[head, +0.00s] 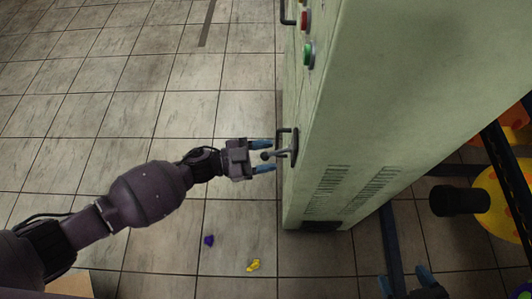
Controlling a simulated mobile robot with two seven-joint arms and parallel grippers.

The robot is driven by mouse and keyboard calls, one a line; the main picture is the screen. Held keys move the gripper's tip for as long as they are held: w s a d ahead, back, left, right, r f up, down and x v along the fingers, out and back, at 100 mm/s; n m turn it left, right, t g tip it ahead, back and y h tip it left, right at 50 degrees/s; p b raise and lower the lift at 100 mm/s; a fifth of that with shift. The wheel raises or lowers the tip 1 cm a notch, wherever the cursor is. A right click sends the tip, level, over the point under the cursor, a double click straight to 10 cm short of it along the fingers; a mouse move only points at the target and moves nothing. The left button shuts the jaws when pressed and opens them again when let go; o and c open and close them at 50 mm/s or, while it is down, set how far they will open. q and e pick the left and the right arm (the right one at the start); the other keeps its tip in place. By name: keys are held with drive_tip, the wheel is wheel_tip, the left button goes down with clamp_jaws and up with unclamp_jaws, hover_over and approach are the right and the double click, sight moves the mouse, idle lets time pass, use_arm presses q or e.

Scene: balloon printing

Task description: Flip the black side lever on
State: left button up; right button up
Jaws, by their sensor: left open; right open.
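The dark side lever (280,154) sticks out to the left from the side of the pale green cabinet (400,85) and ends in a round knob. My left gripper (263,156) is open, with one blue fingertip on each side of the knob. Whether a finger touches the knob, I cannot tell. My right gripper (405,282) is open and empty at the bottom edge, partly cut off and well away from the lever.
A red button (305,19) and a green button (307,54) are on the cabinet. A purple scrap (208,240) and a yellow scrap (253,265) lie on the tiled floor (150,110). Yellow and orange shapes (497,205) stand at the right. The floor at left is mostly clear.

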use_arm(q)
clamp_jaws()
idle(0.3)
drive_tip(key=shift+r, duration=0.1)
